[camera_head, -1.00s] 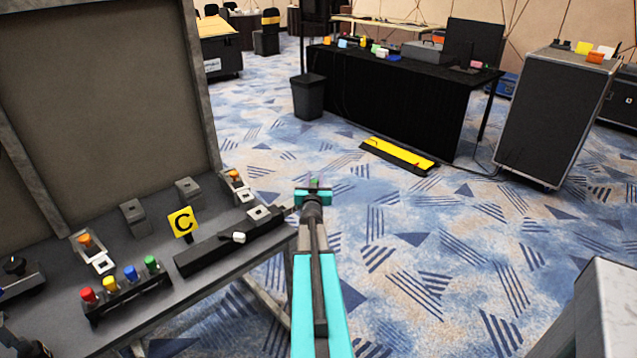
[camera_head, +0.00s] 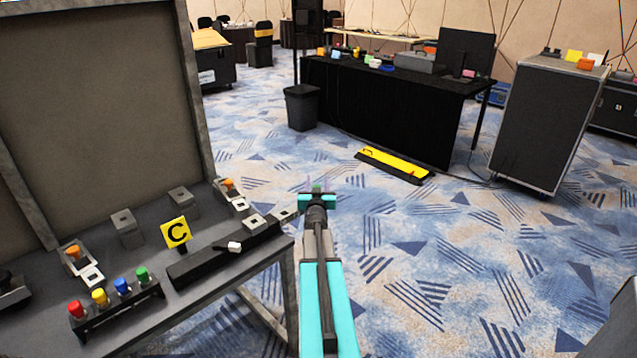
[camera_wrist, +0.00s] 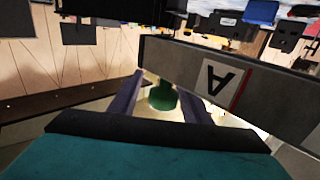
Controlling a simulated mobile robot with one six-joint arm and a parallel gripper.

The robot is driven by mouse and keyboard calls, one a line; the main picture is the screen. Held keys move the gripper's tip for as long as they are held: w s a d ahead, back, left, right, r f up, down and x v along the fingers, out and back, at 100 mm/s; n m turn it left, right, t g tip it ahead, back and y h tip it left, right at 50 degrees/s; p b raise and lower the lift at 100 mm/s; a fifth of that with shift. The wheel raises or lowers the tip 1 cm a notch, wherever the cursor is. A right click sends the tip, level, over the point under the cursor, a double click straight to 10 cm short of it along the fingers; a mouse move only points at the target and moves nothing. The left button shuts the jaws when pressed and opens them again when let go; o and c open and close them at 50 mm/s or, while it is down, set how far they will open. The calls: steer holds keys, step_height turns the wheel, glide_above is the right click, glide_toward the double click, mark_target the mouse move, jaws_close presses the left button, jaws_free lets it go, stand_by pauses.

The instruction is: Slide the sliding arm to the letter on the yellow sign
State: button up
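The yellow sign (camera_head: 176,233) shows a black letter C and stands on the grey console at the left. In front of it lies a long black slider track (camera_head: 222,252). My gripper (camera_head: 317,192) is past the console's right end, apart from the knob. In the wrist view its two purple fingers (camera_wrist: 162,98) are spread, with a green rounded thing (camera_wrist: 161,96) between them; I cannot tell what it is. A long grey bar with an A label (camera_wrist: 214,78) crosses that view.
The console (camera_head: 130,325) also bears a row of coloured buttons (camera_head: 115,290) and several small grey switch boxes. A tall panel (camera_head: 95,110) rises behind. Open carpet (camera_head: 400,260) lies right of my arm. A black-draped table (camera_head: 380,110) and a case (camera_head: 545,125) stand farther back.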

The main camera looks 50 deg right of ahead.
steer(key=shift+w+a+f, duration=0.1)
steer(key=shift+a, duration=0.1)
steer(key=shift+v, duration=0.8)
steer(key=b+v, duration=0.2)
steer(key=v, duration=1)
stand_by(0.6)
